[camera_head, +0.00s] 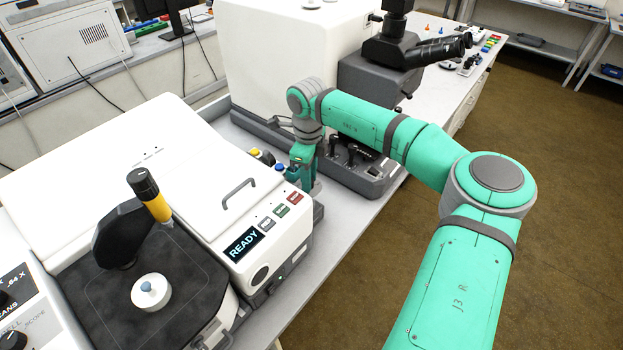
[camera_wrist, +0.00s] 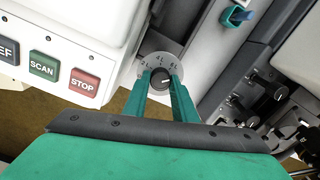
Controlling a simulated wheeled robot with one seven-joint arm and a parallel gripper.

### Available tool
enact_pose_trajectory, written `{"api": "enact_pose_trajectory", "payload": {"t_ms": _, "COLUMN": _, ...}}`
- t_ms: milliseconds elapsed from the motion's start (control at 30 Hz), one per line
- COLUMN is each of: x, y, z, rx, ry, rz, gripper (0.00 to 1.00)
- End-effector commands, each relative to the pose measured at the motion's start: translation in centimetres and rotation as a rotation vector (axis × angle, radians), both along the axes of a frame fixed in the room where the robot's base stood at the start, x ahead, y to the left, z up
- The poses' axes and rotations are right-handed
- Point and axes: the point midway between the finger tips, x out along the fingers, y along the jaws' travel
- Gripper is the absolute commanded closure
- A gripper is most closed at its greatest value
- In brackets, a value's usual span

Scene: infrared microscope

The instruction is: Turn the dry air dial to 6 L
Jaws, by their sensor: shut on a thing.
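The dry air dial (camera_wrist: 160,61) shows in the wrist view as a round grey plate with small printed litre marks and a dark knob in its middle. My gripper (camera_wrist: 161,82) is shut on the knob, one green finger on each side. The marks are small and partly covered, so I cannot tell which one the knob points to. In the head view my gripper (camera_head: 299,178) is at the right rear of the white instrument, and the dial is hidden there.
The white instrument (camera_head: 185,165) has a READY screen (camera_head: 244,244) and a red STOP button (camera_wrist: 83,85) near the dial. A yellow knob (camera_head: 255,154) and a blue knob (camera_head: 280,168) stand close by. A joystick panel (camera_head: 352,165) is to the right.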

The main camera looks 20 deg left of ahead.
Motion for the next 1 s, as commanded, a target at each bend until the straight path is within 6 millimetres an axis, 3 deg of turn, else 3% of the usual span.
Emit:
{"api": "enact_pose_trajectory", "payload": {"t_ms": 33, "x": -0.8, "y": 0.5, "z": -0.3, "rx": 0.001, "ry": 0.017, "rz": 0.012, "gripper": 0.98}}
{"api": "enact_pose_trajectory", "payload": {"t_ms": 167, "x": -0.8, "y": 0.5, "z": -0.3, "rx": 0.002, "ry": 0.017, "rz": 0.013, "gripper": 0.98}}
{"api": "enact_pose_trajectory", "payload": {"t_ms": 200, "x": -0.8, "y": 0.6, "z": -0.3, "rx": 0.002, "ry": 0.017, "rz": 0.013, "gripper": 0.73}}
{"api": "enact_pose_trajectory", "payload": {"t_ms": 267, "x": -0.8, "y": 0.6, "z": -0.3, "rx": 0.003, "ry": 0.017, "rz": 0.014, "gripper": 0.59}}
{"api": "enact_pose_trajectory", "payload": {"t_ms": 300, "x": -0.7, "y": 0.6, "z": -0.3, "rx": 0.003, "ry": 0.015, "rz": 0.013, "gripper": 0.57}}
{"api": "enact_pose_trajectory", "payload": {"t_ms": 667, "x": -0.4, "y": 0.5, "z": 0.6, "rx": 0.004, "ry": 0.007, "rz": 0.008, "gripper": 0.57}}
{"api": "enact_pose_trajectory", "payload": {"t_ms": 1000, "x": -0.5, "y": 0.5, "z": 6.5, "rx": 0.004, "ry": 0.007, "rz": 0.009, "gripper": 0.57}}
